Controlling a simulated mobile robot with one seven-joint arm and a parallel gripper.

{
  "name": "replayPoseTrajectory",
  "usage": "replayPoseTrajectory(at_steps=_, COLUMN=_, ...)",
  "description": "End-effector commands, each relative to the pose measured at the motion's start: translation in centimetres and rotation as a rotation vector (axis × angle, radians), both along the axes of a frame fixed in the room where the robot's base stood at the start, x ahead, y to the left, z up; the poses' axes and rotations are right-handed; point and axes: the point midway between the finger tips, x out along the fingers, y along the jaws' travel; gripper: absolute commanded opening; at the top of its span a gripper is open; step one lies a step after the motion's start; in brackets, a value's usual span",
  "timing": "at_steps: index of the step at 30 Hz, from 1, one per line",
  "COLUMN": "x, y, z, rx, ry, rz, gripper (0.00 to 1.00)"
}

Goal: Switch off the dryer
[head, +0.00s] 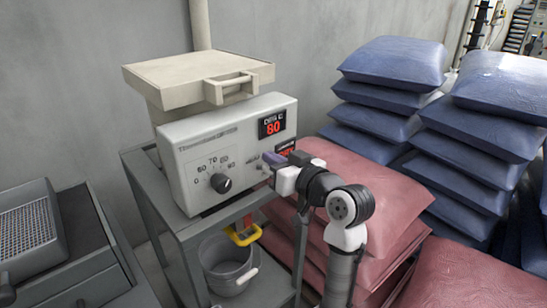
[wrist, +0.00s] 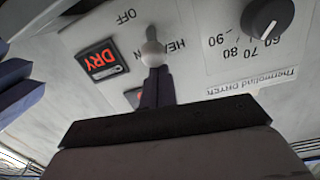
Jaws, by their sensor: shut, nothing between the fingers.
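The dryer (head: 181,160) is a pale box with a lidded top. A red display (head: 272,125) on its front reads 80. A smaller lit display below it is partly hidden by my gripper and reads DRY in the wrist view (wrist: 101,60). The toggle switch (wrist: 153,50) has a round pale tip and stands by the OFF and HEAT labels, which appear upside down in the wrist view. My gripper (head: 266,165) is shut and empty, its purple fingertips (wrist: 155,80) right at the toggle's tip. I cannot tell whether they touch it.
A black dial (head: 220,183) sits left of the toggle. The dryer stands on a grey cart (head: 196,232) with a bucket (head: 228,266) below. Pink sacks (head: 395,215) and blue sacks (head: 395,63) are stacked right. A grey unit (head: 30,235) stands left.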

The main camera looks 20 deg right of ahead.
Motion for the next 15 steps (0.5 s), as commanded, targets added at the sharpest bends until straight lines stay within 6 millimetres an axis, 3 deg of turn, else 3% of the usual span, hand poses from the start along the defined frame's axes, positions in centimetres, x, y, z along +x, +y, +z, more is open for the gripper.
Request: replayPoseTrajectory(at_steps=15, x=-0.29, y=-0.12, z=-0.53, rx=0.023, ry=-0.063, rz=0.0, gripper=0.0)
